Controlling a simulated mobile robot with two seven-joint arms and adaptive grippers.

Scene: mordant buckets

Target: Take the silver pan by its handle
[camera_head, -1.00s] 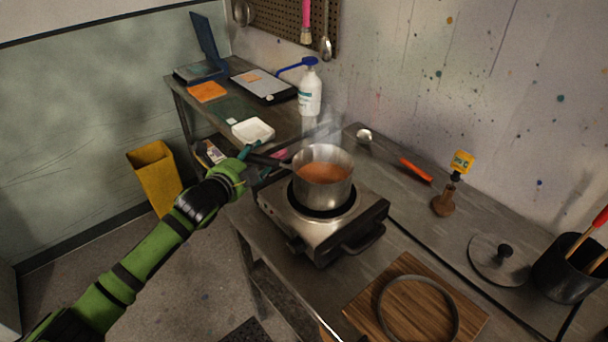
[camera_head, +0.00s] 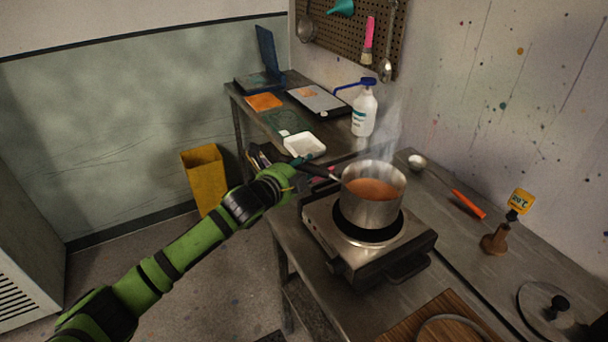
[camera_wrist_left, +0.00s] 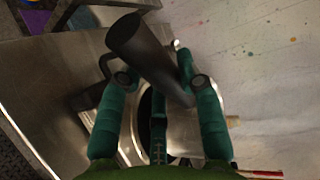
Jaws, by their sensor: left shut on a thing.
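The silver pan (camera_head: 372,208) is over the portable burner (camera_head: 340,250) and holds orange-brown liquid. It looks upright, and steam rises near it. A dark burner ring shows around its base; I cannot tell whether a gap separates them. Its dark handle (camera_head: 328,173) points left toward my left gripper (camera_head: 292,172). My left gripper is shut on this handle. In the left wrist view, the thick black handle (camera_wrist_left: 143,45) passes between the green fingers (camera_wrist_left: 162,82). The fingers and handle hide much of the pan there. My right gripper is out of view.
A white bottle (camera_head: 364,108) and a white tray (camera_head: 304,146) stand behind the burner. A wooden board (camera_head: 440,322) is in front.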

